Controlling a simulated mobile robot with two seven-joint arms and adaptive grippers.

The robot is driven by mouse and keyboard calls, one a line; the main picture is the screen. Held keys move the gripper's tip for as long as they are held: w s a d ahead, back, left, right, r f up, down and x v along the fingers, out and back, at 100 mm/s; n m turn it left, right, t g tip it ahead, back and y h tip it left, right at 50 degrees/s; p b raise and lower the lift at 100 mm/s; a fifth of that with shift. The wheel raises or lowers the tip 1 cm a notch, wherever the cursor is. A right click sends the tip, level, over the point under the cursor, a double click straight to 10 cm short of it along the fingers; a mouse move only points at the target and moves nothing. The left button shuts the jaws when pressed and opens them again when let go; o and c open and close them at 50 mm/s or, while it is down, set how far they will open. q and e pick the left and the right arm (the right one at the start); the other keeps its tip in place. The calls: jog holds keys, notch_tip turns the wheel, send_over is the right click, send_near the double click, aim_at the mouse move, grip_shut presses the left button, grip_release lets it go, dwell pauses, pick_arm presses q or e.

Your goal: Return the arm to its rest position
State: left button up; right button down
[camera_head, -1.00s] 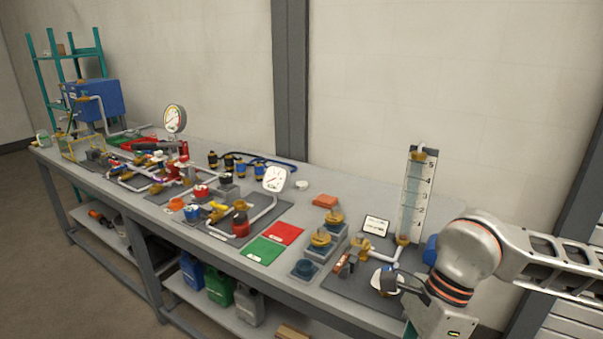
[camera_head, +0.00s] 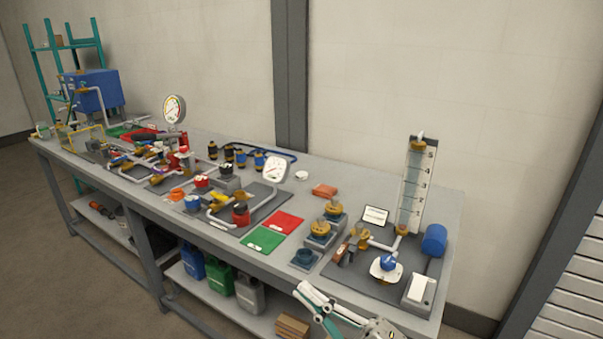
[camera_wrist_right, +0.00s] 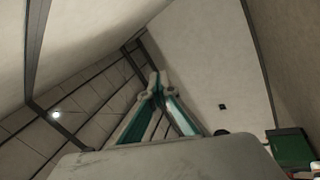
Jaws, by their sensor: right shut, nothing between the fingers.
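My right gripper (camera_head: 302,288) shows at the bottom of the head view, in front of the bench's front edge, with its silver and teal fingers pointing up and left. It is shut and empty. In the right wrist view its fingers (camera_wrist_right: 156,82) come together at the tips, with only ceiling and walls behind them. Most of the right arm is below the head view. My left gripper is in neither view.
The bench (camera_head: 325,175) carries pipework, gauges, red (camera_head: 286,221) and green mats, a graduated column (camera_head: 416,190), a blue cylinder (camera_head: 434,240) and a white box (camera_head: 420,290). Jerrycans (camera_head: 219,277) and a wooden block (camera_head: 292,326) sit on the lower shelf. A green object (camera_wrist_right: 291,147) shows in the wrist view.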

jog(key=d+f+m+t+h, duration=0.1)
jog(key=d+f+m+h, duration=0.55)
jog(key=f, duration=0.35)
jog(key=d+f+m+t+h, duration=0.1)
jog(key=d+f+m+h, duration=0.4)
jog(key=f+m, duration=0.45)
jog(key=s+d+f+m+g+h, duration=0.1)
jog(key=s+d+f+g, duration=0.1)
jog(key=s+f, duration=0.3)
jog(key=s+d+f+m+g+h, duration=0.2)
jog(key=s+d+f, duration=0.3)
jog(key=f, duration=0.6)
jog(key=shift+s+d+m+g, duration=0.15)
jog(key=shift+s+m+g, duration=0.15)
jog(key=shift+s, duration=0.4)
jog(key=shift+h, duration=0.25)
